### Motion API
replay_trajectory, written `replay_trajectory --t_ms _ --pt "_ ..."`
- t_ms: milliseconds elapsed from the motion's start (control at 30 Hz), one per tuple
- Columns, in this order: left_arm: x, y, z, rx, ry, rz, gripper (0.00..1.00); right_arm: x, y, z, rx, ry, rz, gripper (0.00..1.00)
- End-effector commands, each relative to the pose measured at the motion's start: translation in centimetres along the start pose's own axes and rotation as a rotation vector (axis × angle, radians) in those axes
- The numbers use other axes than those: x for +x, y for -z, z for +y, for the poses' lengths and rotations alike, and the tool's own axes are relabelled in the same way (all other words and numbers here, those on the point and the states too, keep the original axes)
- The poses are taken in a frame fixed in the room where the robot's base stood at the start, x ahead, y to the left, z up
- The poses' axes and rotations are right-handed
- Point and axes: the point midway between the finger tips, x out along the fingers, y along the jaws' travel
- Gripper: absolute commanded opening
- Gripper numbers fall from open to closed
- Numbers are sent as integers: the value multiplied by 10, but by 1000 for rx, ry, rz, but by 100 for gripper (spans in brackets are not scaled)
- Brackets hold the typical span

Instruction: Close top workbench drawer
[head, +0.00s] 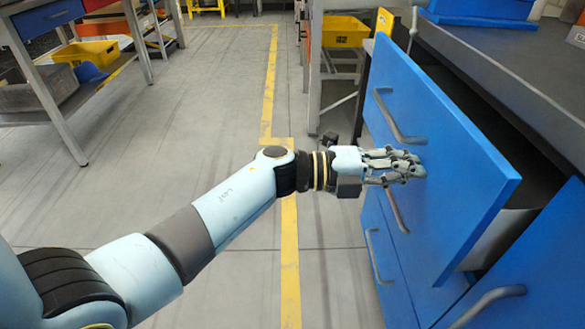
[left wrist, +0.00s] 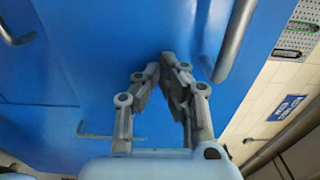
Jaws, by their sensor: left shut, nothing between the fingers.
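The top drawer of the blue workbench stands pulled out, its blue front (head: 450,160) jutting left of the bench, with a dark gap behind it. A grey bar handle (head: 395,120) is on its front. My left gripper (head: 418,168) is shut and empty, its fingertips at the drawer front, below and right of that handle. Whether they touch it I cannot tell. In the left wrist view the fingers (left wrist: 170,65) converge in front of the blue drawer front (left wrist: 90,60). My right gripper is not in view.
The dark worktop (head: 500,60) lies above and behind the drawer. Lower blue fronts carry handles, one at lower right (head: 490,303). A yellow bin (head: 345,30) stands on a rack beyond. Another table (head: 100,85) is at far left. The floor between is open.

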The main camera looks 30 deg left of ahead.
Motion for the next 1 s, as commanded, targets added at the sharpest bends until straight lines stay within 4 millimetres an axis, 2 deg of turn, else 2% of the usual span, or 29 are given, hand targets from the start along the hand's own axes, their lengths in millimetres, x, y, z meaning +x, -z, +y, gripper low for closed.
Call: replay_trajectory --t_ms 33,200,400,633,1000 --pt "13 0 0 -1 3 0 0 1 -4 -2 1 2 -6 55" --pt "44 0 0 -1 1 0 0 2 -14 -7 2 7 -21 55" --pt "67 0 1 0 0 0 0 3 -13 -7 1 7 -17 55" --pt "76 0 1 0 -2 -1 0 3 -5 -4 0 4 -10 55" --pt "77 0 -1 1 1 -2 0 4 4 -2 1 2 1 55"
